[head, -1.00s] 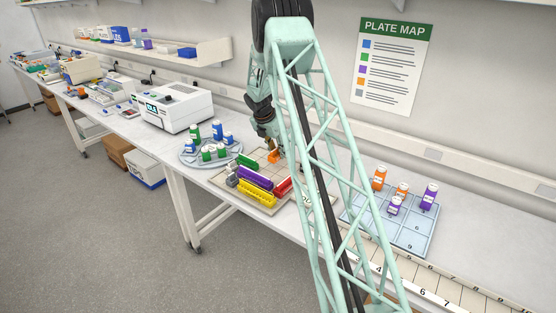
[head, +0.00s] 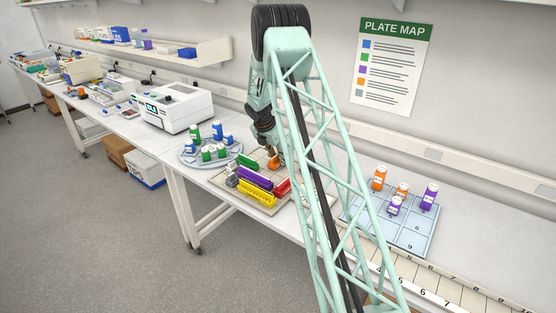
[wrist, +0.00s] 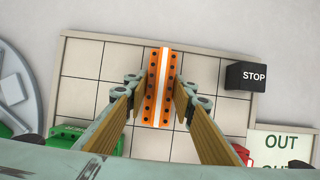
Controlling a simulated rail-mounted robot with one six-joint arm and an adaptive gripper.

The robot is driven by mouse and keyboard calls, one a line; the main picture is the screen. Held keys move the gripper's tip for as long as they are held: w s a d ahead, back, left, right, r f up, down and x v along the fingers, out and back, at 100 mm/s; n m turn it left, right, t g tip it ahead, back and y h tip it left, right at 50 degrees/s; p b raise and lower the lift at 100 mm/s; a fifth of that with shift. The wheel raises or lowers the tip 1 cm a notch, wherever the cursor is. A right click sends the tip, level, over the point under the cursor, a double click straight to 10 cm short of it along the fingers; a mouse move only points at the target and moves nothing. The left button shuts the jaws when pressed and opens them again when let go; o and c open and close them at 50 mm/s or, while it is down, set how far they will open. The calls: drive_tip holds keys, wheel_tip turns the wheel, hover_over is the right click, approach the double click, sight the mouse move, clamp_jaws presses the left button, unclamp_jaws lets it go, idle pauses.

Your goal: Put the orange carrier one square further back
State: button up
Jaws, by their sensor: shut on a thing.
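The orange carrier (wrist: 152,88), a long block with a white centre stripe and rows of dark holes, lies between the two fingers of my gripper (wrist: 157,86) in the wrist view. My gripper is shut on its sides. In the head view the orange carrier (head: 273,163) shows small under my gripper, at the back part of the gridded board (head: 262,207). In the wrist view the board (wrist: 88,62) has bare squares on both sides of the carrier. I cannot tell whether the carrier touches the board.
Green (head: 247,161), purple (head: 254,178), yellow (head: 257,193) and red (head: 284,187) carriers stand on the board in front of the orange one. A black STOP block (wrist: 246,76) sits at the board's right edge. A round rack (head: 187,157) with bottles is left.

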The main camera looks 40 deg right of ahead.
drive_tip(key=shift+f, duration=0.15)
drive_tip(key=o, duration=0.9)
drive_tip(key=shift+v, duration=6.1)
